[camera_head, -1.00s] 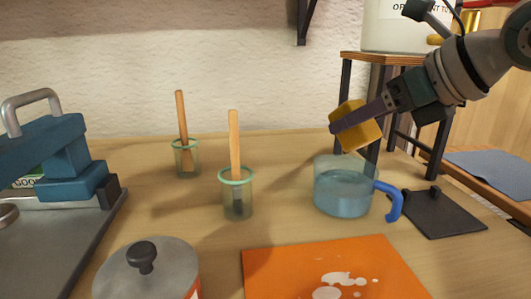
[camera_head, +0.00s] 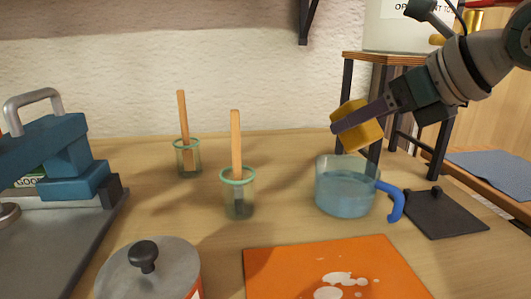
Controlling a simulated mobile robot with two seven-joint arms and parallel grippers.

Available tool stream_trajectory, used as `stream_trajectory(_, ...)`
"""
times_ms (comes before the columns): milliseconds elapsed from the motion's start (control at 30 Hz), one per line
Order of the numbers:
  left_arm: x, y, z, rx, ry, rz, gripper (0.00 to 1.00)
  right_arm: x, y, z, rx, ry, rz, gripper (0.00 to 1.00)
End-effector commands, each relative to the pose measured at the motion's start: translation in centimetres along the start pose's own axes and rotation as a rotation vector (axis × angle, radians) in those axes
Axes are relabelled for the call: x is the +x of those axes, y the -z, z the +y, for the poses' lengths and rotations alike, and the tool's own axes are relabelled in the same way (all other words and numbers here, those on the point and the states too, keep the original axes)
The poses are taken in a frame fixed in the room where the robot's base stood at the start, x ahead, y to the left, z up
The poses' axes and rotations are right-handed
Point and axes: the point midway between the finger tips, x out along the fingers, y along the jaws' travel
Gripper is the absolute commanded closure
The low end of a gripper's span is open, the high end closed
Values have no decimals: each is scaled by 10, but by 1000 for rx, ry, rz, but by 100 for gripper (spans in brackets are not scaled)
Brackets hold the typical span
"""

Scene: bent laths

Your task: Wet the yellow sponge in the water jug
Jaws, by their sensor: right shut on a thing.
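The yellow sponge (camera_head: 362,131) is held tilted in the air by my right gripper (camera_head: 352,122), which is shut on it. The arm reaches in from the upper right. The water jug (camera_head: 346,192) is clear, with a blue handle on its right side and bluish water inside. It stands upright on the table. The sponge is just above the jug's rim, and its lower edge appears close to the rim; the exact gap is hard to tell. My left gripper is not in view.
Two glass jars with wooden-handled brushes stand left of the jug, the nearer jar (camera_head: 238,200) and the farther jar (camera_head: 187,160). An orange sheet (camera_head: 290,275) lies in front. A dark plate (camera_head: 440,215) lies right. A lidded pot (camera_head: 150,275) and blue press (camera_head: 70,160) stand left.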

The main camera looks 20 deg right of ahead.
Motion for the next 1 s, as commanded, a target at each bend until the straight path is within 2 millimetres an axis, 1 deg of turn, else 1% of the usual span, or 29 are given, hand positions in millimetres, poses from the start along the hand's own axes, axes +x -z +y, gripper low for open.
stream_trajectory(467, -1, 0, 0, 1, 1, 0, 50, -1, -2, 0, 0, 0, -1, 100)
stream_trajectory(567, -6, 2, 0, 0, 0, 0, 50, -5, -8, 0, 0, 0, -1, 100)
stream_trajectory(800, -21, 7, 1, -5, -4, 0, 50, -21, -29, 0, 0, 0, -1, 100)
stream_trajectory(900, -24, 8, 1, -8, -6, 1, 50, -24, -34, 0, -1, 0, -1, 100)
stream_trajectory(1000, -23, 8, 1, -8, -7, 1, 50, -24, -33, 0, 0, 0, -1, 100)
